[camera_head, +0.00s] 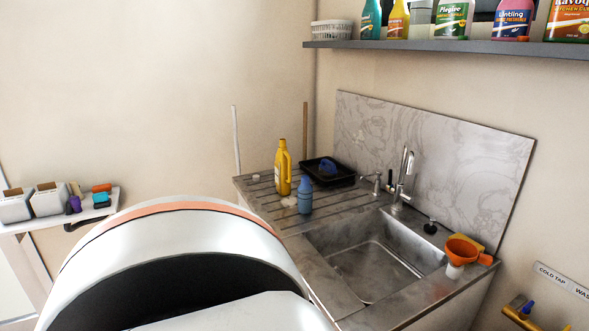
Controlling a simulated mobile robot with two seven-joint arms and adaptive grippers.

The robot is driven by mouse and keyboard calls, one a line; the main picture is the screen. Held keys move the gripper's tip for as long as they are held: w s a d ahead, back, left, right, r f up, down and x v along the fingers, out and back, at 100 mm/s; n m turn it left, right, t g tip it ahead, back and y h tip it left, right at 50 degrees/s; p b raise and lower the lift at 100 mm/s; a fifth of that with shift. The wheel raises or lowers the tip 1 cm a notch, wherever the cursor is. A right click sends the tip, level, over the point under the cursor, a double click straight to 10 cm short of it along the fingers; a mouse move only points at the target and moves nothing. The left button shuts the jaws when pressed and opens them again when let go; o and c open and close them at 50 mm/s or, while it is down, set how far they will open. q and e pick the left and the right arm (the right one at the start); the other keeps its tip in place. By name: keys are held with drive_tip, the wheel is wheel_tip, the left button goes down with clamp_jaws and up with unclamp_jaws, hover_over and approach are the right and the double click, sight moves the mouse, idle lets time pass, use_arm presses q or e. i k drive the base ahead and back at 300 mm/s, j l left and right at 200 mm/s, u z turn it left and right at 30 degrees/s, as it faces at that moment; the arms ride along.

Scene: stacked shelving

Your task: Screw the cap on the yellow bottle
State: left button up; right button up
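The yellow bottle (283,170), with a side handle, stands upright on the ribbed metal drainboard (330,222) to the left of the sink. Its narrow top is yellowish, and I cannot tell whether a cap is on it. A small pale round piece (256,177) lies on the drainboard to the left of the bottle. Another small whitish piece (289,201) lies in front of the bottle. Both are too small to identify as a cap. Neither of my grippers is in view.
A blue bottle (305,196) stands close to the right of the yellow one. Behind them is a black tray (338,180) holding a blue item. The sink (350,265), tap (404,175) and orange funnel (462,250) are further right. A shelf (440,46) of bottles hangs above.

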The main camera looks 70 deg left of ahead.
sight(282, 163)
drive_tip(key=u, duration=2.25)
